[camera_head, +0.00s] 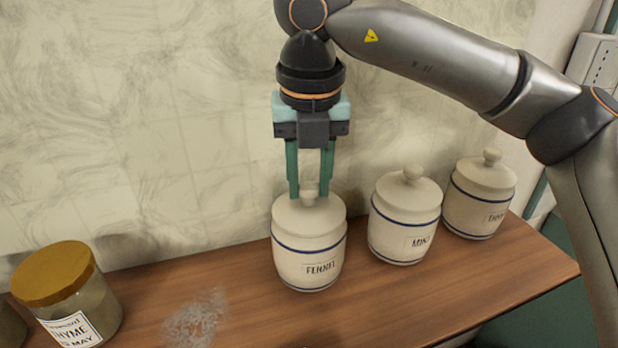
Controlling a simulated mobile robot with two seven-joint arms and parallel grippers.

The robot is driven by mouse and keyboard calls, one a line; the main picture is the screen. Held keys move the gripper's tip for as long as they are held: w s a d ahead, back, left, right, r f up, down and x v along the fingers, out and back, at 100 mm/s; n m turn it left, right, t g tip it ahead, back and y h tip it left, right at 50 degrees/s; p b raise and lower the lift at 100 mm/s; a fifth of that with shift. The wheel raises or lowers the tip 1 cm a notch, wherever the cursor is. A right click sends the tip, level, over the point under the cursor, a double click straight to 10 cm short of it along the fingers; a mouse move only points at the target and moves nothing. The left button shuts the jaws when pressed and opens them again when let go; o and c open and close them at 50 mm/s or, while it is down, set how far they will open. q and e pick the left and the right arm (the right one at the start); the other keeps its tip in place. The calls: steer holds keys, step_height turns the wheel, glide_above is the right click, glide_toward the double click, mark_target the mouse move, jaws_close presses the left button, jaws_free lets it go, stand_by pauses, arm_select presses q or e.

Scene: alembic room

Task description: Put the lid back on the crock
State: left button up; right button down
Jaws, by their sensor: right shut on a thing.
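A cream crock with blue bands and a "FENNEL" label (309,263) stands upright on the wooden shelf. Its cream lid (308,218) sits at the crock's mouth and looks level; I cannot tell whether it is fully seated. My right gripper (310,193) points straight down and is shut on the lid's knob, one green finger on each side. The left gripper is not in view.
A lidded crock labelled like "MINT" (405,222) stands close to the right, and another lidded crock (479,200) beyond it. A jar with a mustard lid (68,300) stands at the left. A whitish powdery patch (194,318) marks the shelf (440,300). The wall is close behind.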

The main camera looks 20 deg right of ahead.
steer(key=shift+c, duration=2.4)
jaws_free()
steer(key=shift+f+b, duration=0.65)
steer(key=shift+f, duration=0.05)
steer(key=shift+r, duration=0.1)
steer(key=shift+r+p, duration=0.45)
steer(key=shift+r, duration=0.1)
steer(key=shift+o, duration=0.4)
